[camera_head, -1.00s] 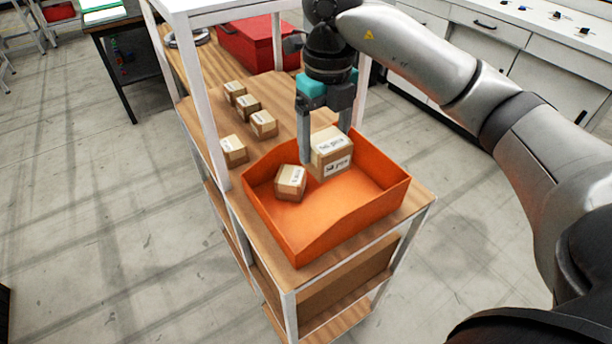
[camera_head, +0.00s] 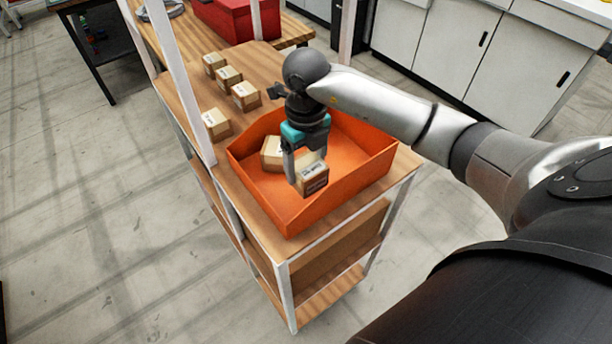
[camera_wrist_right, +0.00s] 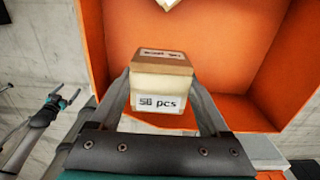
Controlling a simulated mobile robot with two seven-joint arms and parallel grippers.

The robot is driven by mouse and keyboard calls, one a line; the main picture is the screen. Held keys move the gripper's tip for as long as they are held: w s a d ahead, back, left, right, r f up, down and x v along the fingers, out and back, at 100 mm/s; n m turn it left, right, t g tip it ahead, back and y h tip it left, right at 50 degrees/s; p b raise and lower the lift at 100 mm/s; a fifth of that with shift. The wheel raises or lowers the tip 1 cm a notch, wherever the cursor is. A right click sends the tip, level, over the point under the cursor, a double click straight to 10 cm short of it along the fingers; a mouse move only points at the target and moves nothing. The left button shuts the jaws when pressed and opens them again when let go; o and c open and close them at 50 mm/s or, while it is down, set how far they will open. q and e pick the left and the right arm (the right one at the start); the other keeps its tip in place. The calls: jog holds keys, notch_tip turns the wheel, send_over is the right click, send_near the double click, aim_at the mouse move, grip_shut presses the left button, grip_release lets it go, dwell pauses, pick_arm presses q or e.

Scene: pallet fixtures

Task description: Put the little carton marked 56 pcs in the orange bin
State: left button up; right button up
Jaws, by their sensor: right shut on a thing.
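The little carton marked 56 pcs (camera_head: 312,179) is a small brown box with a white label. My right gripper (camera_head: 307,165) is shut on it, over the front part of the orange bin (camera_head: 345,195). The right wrist view also shows the carton (camera_wrist_right: 160,85) between the two fingers (camera_wrist_right: 160,95), its "56 pcs" label facing the camera, with the orange bin (camera_wrist_right: 235,60) behind it. I cannot tell whether the carton touches the bin floor.
Another carton (camera_head: 271,153) lies in the bin, behind the held one. Several cartons (camera_head: 228,78) stand on the wooden shelf top left of the bin. White shelf posts (camera_head: 178,75) rise beside them. A red box (camera_head: 228,20) is at the back.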

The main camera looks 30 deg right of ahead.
aim_at(306, 163)
notch_tip(306, 163, down, 4)
jog(key=shift+f, duration=0.3)
jog(key=shift+f, duration=0.15)
jog(key=o, duration=1.4)
jog(key=shift+c, duration=0.2)
jog(key=shift+r, duration=0.5)
notch_tip(306, 163, up, 11)
jog(key=shift+r+b, duration=0.2)
jog(key=shift+b, duration=0.3)
